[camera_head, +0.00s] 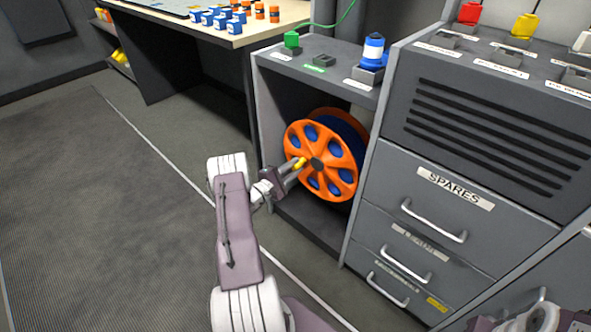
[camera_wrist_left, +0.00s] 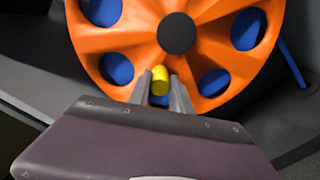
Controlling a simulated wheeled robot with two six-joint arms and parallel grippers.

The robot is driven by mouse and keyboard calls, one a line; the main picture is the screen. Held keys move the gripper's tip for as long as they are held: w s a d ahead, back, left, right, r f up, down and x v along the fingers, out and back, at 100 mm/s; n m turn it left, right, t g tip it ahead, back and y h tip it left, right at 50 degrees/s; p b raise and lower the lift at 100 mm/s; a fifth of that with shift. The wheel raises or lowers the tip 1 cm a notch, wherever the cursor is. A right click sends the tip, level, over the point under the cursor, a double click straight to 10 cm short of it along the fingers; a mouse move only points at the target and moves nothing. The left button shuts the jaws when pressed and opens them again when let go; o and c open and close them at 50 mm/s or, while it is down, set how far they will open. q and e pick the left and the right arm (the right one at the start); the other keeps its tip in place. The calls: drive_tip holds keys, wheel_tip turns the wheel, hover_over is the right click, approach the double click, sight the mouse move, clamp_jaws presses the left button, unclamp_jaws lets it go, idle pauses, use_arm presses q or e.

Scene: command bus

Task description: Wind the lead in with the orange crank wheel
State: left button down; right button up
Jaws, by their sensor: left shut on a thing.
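The orange crank wheel (camera_head: 338,177) stands upright in an open bay of the grey cabinet, in front of a blue reel. It has round holes and a dark hub, and it fills the upper part of the left wrist view (camera_wrist_left: 205,60). A yellow crank handle (camera_wrist_left: 160,79) sticks out from the wheel, below and left of the hub in the left wrist view. My left gripper (camera_head: 296,166) is shut on this handle, one finger on each side. The blue lead (camera_wrist_left: 292,62) shows beside the wheel. My right gripper cannot be made out; only part of my right arm shows at the bottom right.
A green plug (camera_head: 292,41) with a green cable and a blue lamp-like piece (camera_head: 373,52) stand on the cabinet top. A drawer unit marked SPARES (camera_head: 455,190) with protruding handles stands close to the right. Open floor (camera_head: 90,220) lies to the left.

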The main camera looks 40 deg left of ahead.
use_arm(q)
drive_tip(key=shift+a+r+m, duration=0.15)
drive_tip(key=shift+r+m, duration=0.3)
drive_tip(key=shift+m, duration=0.15)
drive_tip(key=c, duration=1.2)
unclamp_jaws()
drive_tip(key=shift+o, duration=0.2)
drive_tip(key=shift+p, duration=0.3)
